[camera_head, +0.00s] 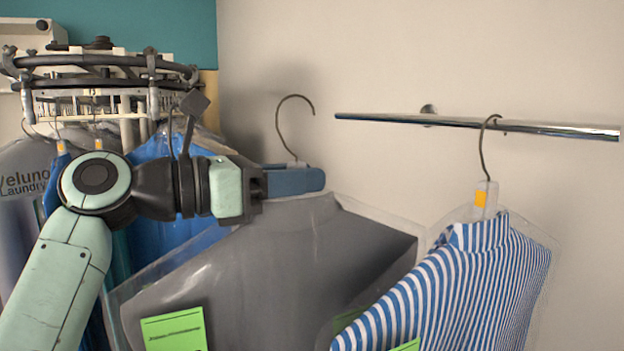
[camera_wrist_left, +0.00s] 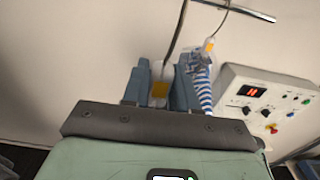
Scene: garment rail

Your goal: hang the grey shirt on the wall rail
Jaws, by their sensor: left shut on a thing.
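The grey shirt (camera_head: 290,265) is in a clear plastic cover on a wire hanger (camera_head: 284,130). My left gripper (camera_head: 300,181) is shut on the hanger's neck just above the collar. The hook rises above the fingers, its open end to the right, left of the rail's free end and apart from it. The wall rail (camera_head: 385,119) is a chrome bar on the wall. In the left wrist view the hanger's neck (camera_wrist_left: 160,88) stands between the two fingers, and the rail (camera_wrist_left: 240,11) is at the top. My right gripper is not in view.
A blue-and-white striped shirt (camera_head: 455,290) hangs from the rail's right half. The rail's left part is bare. A conveyor rack (camera_head: 110,75) with covered garments stands at the left. A control panel (camera_wrist_left: 268,105) shows at right in the wrist view.

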